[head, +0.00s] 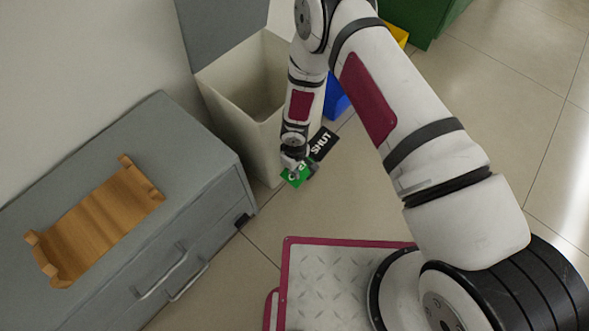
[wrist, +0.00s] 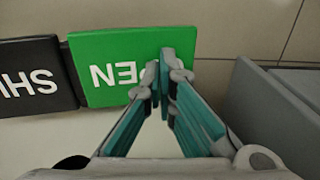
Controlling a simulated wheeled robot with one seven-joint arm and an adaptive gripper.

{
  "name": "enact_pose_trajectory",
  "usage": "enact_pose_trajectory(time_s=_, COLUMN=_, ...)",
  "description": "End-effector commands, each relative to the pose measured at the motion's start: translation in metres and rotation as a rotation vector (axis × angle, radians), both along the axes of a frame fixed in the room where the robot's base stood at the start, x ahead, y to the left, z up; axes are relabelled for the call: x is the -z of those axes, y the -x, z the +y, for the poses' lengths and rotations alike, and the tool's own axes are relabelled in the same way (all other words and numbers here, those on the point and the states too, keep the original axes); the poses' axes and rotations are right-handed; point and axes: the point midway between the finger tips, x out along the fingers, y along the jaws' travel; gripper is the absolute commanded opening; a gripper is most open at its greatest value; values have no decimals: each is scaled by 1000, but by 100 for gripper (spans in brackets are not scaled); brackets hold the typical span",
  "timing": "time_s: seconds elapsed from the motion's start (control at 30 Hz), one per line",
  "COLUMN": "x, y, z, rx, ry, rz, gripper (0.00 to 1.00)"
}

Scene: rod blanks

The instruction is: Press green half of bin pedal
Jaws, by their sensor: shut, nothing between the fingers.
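The bin pedal has a green half (head: 295,178) with white letters, partly hidden by my gripper in the head view, and a black half marked SHUT (head: 323,143). In the wrist view the green half (wrist: 112,70) fills the upper middle and the black half (wrist: 35,78) lies to its left. My gripper (head: 297,165) is shut and empty, pointing down at the green half. In the wrist view its fingertips (wrist: 165,68) overlap the right part of the green half; I cannot tell whether they touch it. The bin (head: 243,90) stands behind the pedal with its grey lid (head: 215,25) raised.
A grey cabinet (head: 200,140) with drawer handles stands left of the pedal, a wooden rack (head: 95,225) on its top. Blue (head: 336,100), yellow (head: 396,33) and green (head: 425,18) containers stand beyond my arm. Tiled floor (head: 520,110) is open at the right.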

Motion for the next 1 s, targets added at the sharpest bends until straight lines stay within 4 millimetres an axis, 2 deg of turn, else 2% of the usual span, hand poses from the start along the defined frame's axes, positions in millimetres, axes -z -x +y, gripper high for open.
enact_pose_trajectory(time_s=0.27, x=-2, y=0, z=1, rx=-1, ry=-2, rz=0, gripper=0)
enact_pose_trajectory(time_s=1.0, x=-69, y=0, z=1, rx=-1, ry=-3, rz=-1, gripper=0)
